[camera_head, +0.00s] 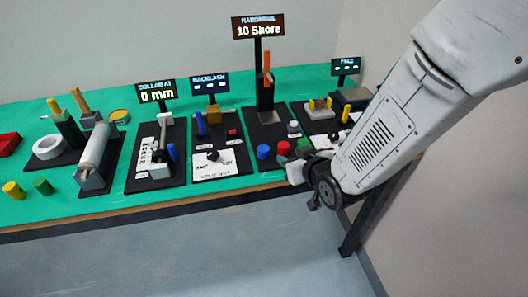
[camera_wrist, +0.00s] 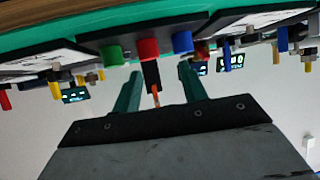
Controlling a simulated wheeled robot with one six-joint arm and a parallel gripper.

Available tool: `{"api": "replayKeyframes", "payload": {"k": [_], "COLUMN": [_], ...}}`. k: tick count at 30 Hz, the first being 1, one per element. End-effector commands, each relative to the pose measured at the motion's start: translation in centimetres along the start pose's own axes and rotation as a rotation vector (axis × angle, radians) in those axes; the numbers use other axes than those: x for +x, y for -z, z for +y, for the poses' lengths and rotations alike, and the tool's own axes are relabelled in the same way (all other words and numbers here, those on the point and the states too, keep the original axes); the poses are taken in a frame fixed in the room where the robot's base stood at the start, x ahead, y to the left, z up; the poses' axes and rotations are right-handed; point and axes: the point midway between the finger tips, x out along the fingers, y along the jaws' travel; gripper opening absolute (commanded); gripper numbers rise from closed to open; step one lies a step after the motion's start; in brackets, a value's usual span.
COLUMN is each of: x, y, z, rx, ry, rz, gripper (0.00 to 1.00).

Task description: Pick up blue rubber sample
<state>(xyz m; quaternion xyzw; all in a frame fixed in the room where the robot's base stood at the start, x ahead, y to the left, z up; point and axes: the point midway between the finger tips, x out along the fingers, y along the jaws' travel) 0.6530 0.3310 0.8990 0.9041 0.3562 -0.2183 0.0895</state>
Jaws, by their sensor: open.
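The blue rubber sample (camera_head: 263,152) is a short blue cylinder standing at the front left of the hardness station's black base. A red sample (camera_head: 283,148) and a green sample (camera_head: 303,146) stand to its right in a row. In the wrist view, which is upside down, the blue sample (camera_wrist: 182,42), red sample (camera_wrist: 149,49) and green sample (camera_wrist: 114,53) hang from the upper edge. My gripper (camera_wrist: 160,72) is open, with nothing between its two green fingers. In the head view it is at the table's front edge, right of the samples, partly hidden by my arm.
The hardness tester (camera_head: 265,95) with its "10 Shore" sign (camera_head: 258,27) rises behind the samples. The backlash station (camera_head: 222,165) is to their left, with a dark knob and blue peg (camera_head: 201,123). Open floor (camera_head: 200,255) lies in front of the table.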

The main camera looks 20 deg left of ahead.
Motion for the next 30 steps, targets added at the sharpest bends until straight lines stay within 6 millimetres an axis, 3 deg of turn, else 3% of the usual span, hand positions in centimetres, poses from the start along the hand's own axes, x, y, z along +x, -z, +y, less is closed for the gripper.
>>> {"api": "replayKeyframes", "payload": {"k": [3, 6, 22, 30], "x": [1.1, 1.6, 8.1, 9.2], "y": [-1.1, -1.2, -0.3, -0.2], "z": [-2.3, -3.1, -3.9, -4.0], "rx": [-0.015, -0.019, -0.019, -0.019], "ry": [0.041, 0.055, 0.057, 0.057], "rz": [0.051, 0.076, 0.083, 0.084], "gripper": [0.43, 0.43, 0.43, 0.43]}}
